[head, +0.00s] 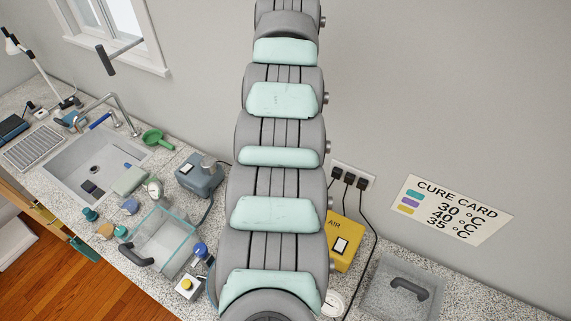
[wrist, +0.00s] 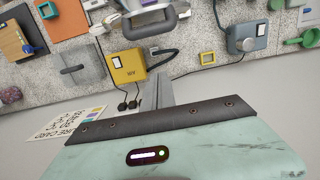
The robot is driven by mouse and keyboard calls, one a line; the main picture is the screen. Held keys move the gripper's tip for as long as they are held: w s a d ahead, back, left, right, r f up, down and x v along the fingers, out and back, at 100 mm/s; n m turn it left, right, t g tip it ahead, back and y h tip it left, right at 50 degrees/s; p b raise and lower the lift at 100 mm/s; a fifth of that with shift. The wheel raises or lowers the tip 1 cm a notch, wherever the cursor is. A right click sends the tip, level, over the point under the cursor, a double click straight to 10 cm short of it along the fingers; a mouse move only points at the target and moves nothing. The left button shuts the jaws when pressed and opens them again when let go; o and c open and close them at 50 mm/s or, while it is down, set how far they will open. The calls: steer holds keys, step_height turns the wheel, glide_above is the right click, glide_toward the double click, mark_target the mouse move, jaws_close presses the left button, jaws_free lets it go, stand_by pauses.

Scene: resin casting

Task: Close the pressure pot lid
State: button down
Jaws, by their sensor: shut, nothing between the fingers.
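My gripper (wrist: 157,90) shows in the wrist view as a narrow grey pair of fingers beyond its dark mounting bar, shut and empty. It points toward the counter and touches nothing that I can see. A rounded grey-white object with a dark handle-like bar, perhaps the pressure pot (wrist: 150,17), is cut off by the top edge of the wrist view, beyond the fingertips. I cannot tell its lid's position. In the head view my arm covers the middle of the counter, and neither the gripper nor a clear view of the pot shows there.
A yellow AIR box (head: 345,240) with a cable stands by the wall, right of my arm. Another clear box (head: 190,247), a blue-grey device (head: 200,178) and the sink (head: 70,165) are left.

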steer(key=s+a+f+p, duration=0.2)
steer(key=s+f+p, duration=0.2)
steer(key=f, duration=0.6)
steer(key=shift+s+a+f, duration=0.15)
steer(key=shift+a, duration=0.2)
stand_by(0.5)
